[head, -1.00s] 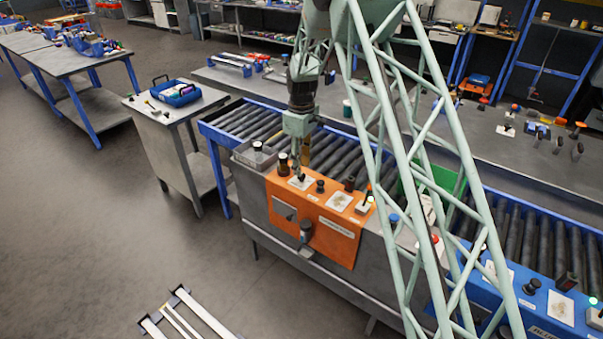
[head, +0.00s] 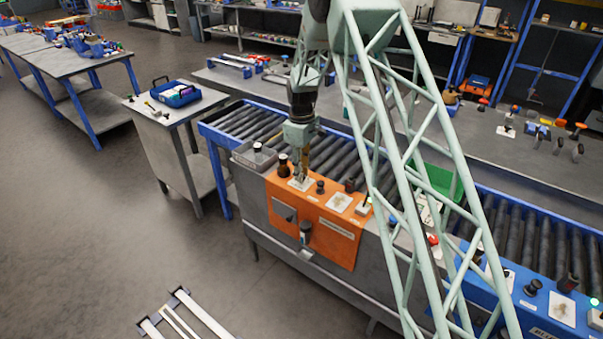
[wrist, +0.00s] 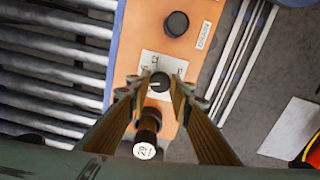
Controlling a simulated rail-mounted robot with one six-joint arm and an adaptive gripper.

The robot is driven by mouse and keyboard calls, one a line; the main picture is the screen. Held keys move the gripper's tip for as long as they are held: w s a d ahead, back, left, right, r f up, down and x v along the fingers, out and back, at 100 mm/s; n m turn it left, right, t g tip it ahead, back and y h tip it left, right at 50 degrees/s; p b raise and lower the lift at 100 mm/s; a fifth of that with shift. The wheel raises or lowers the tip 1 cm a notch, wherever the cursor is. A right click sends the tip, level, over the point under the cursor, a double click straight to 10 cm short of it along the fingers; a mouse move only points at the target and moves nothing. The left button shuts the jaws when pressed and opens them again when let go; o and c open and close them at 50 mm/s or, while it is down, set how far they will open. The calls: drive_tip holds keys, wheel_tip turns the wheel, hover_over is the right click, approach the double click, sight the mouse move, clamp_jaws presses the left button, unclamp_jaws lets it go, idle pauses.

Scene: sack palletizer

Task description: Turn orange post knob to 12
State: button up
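The orange post panel (head: 330,240) stands at the front of the roller conveyor in the head view. Its dark round knob (wrist: 159,82) sits on a white dial plate (wrist: 152,62) in the wrist view; a pale pointer line crosses the knob. A "12" is legible on the plate above the knob; the other marks are partly hidden. My gripper (wrist: 156,88) is open, with one finger left and one right of the knob. Small gaps seem to show, so contact is unclear. In the head view my gripper (head: 302,178) hides most of the knob.
A dark cylinder marked 29 (wrist: 146,146) stands close to the fingers. Another black knob (wrist: 176,24) is farther along the panel. A grey bin (head: 250,158) is at the panel's left. A blue panel (head: 535,300) stands at the right.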

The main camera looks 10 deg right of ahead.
drive_tip(key=shift+m, duration=0.5)
drive_tip(key=shift+c, duration=0.5)
drive_tip(key=m, duration=0.6)
drive_tip(key=shift+m+p, duration=0.35)
drive_tip(key=shift+m, duration=0.05)
drive_tip(key=m, duration=0.4)
drive_tip(key=shift+m, duration=2)
drive_tip(key=o, duration=0.9)
